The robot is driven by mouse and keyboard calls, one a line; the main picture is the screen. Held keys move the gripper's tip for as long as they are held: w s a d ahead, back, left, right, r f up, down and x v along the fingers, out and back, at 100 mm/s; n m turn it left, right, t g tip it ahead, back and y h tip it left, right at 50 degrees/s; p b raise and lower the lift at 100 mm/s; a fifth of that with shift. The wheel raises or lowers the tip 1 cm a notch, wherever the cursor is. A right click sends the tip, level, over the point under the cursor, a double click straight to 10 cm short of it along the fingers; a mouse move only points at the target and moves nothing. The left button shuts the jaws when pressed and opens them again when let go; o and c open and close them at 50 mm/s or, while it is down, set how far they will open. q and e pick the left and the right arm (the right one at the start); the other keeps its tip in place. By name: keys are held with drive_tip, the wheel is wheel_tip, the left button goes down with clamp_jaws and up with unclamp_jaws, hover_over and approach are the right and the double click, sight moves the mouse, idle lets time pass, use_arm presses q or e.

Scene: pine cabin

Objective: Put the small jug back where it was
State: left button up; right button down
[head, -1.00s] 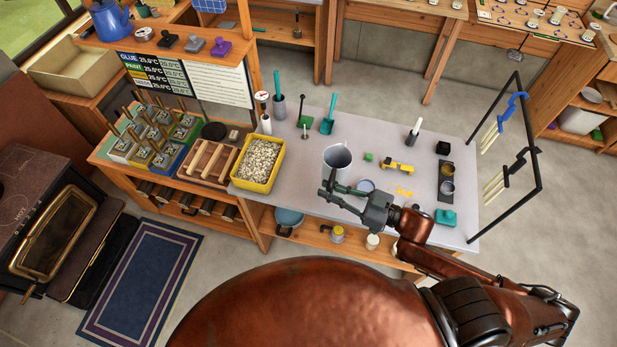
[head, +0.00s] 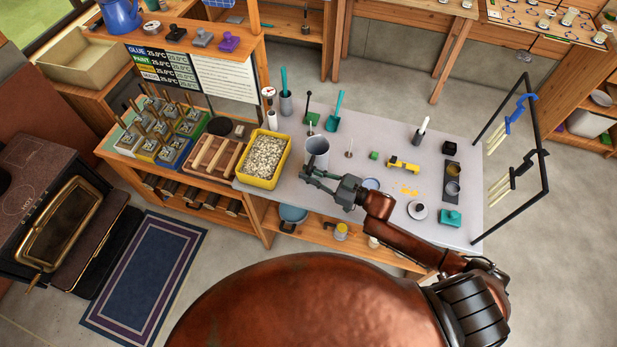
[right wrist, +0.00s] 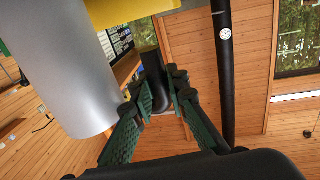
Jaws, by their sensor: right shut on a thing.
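The small jug (head: 316,154) is a grey, open-topped cylinder and looks upright, over the left part of the grey table (head: 330,209). My right gripper (head: 309,171) is at its near side and shut on it. In the right wrist view the jug's smooth grey wall (right wrist: 65,65) fills the upper left. There the green fingers (right wrist: 153,100) close around a dark part that looks like the jug's handle. Whether the jug's base touches the table is hidden. My left gripper is not in view.
A yellow tray of pale pellets (head: 263,160) stands just left of the jug.

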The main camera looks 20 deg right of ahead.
drive_tip(key=shift+f, duration=1.1)
drive_tip(key=c, duration=1.9)
unclamp_jaws()
drive_tip(key=shift+f, duration=0.1)
drive_tip(key=shift+s+d, duration=0.1)
drive_tip(key=b+v, duration=0.1)
drive_tip(key=v, duration=1.1)
